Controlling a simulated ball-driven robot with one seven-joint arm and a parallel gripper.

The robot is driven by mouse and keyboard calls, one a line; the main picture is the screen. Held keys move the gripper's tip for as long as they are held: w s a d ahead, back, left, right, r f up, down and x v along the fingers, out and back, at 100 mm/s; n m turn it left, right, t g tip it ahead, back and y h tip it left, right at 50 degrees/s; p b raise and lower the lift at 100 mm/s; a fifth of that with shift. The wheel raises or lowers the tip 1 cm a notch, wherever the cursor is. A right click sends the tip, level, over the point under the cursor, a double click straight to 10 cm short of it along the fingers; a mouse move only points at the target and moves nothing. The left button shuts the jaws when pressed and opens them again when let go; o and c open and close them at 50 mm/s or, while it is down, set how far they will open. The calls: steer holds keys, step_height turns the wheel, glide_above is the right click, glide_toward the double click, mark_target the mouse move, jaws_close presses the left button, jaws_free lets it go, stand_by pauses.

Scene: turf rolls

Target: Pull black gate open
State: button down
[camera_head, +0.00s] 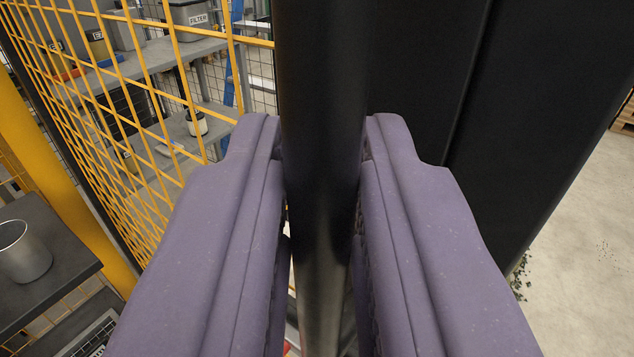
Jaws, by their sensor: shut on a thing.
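My gripper (320,150), with two purple fingers, is shut on a black upright bar (322,60) in the middle of the view. One finger lies on each side of the bar. The bar looks like the handle of the black gate. Black panels (420,70) stand right behind and to the right of the bar. A yellow mesh panel (130,110) with a dark edge stands to the left. The fingers hide the lower part of the bar's surroundings, and I cannot tell where the bar joins the gate.
A metal cup (22,252) stands on a dark surface (40,275) at the left. Open concrete floor (585,240) lies at the right, with a pallet corner (625,118) at its edge.

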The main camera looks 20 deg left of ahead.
steer(key=c, duration=1.2)
jaws_free()
steer(key=shift+c, duration=0.2)
steer(key=shift+d, duration=0.1)
steer(key=p+v, duration=0.2)
steer(key=v, duration=0.5)
steer(key=shift+s, duration=0.4)
steer(key=shift+d, duration=0.15)
